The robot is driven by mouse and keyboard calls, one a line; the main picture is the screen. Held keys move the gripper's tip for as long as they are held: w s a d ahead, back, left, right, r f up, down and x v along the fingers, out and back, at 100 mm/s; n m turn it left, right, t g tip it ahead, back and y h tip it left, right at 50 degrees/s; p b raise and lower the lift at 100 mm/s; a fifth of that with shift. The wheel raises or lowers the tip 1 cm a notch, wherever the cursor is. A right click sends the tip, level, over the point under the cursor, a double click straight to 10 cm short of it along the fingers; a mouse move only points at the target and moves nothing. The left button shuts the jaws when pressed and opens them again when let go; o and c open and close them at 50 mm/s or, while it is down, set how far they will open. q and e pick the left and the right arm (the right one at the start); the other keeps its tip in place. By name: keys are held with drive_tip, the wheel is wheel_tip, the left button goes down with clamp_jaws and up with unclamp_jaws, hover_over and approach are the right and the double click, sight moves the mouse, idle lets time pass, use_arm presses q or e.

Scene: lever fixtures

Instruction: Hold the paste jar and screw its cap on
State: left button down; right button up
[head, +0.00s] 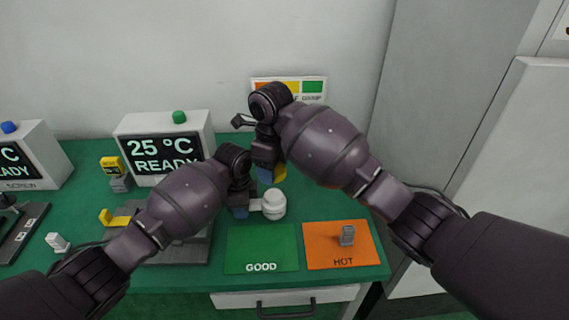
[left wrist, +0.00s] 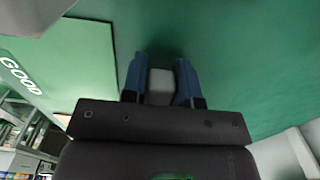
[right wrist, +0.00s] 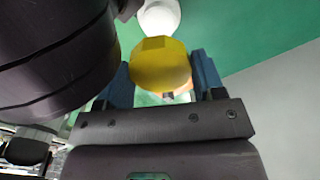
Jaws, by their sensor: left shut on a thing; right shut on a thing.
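The white paste jar (head: 273,208) stands upright on the green table, with a pale block on its left side. My left gripper (head: 243,205) is shut on that block, beside the jar; the block (left wrist: 161,86) shows between its fingers in the left wrist view. My right gripper (head: 268,173) is shut on the yellow cap (head: 280,172), above and apart from the jar. The right wrist view shows the cap (right wrist: 160,66) between the blue fingers, with the white jar (right wrist: 160,17) beyond it. Part of the cap is hidden by the gripper in the head view.
A green GOOD mat (head: 262,246) and an orange HOT mat (head: 325,255) with a grey block (head: 347,235) lie in front. A READY display box (head: 165,148) stands behind at left. A grey fixture with a yellow lever (head: 117,219) is left of my left arm.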

sight(273, 195)
drive_tip(key=shift+a, duration=0.15)
idle(0.3)
drive_tip(key=shift+f, duration=2.9)
drive_tip(key=shift+f, duration=1.2)
drive_tip(key=o, duration=0.9)
drive_tip(key=shift+o, duration=0.2)
drive_tip(key=shift+r, duration=0.1)
wheel_tip(273, 195, up, 9)
drive_tip(key=shift+r, duration=1.45)
drive_tip(key=shift+o, duration=0.2)
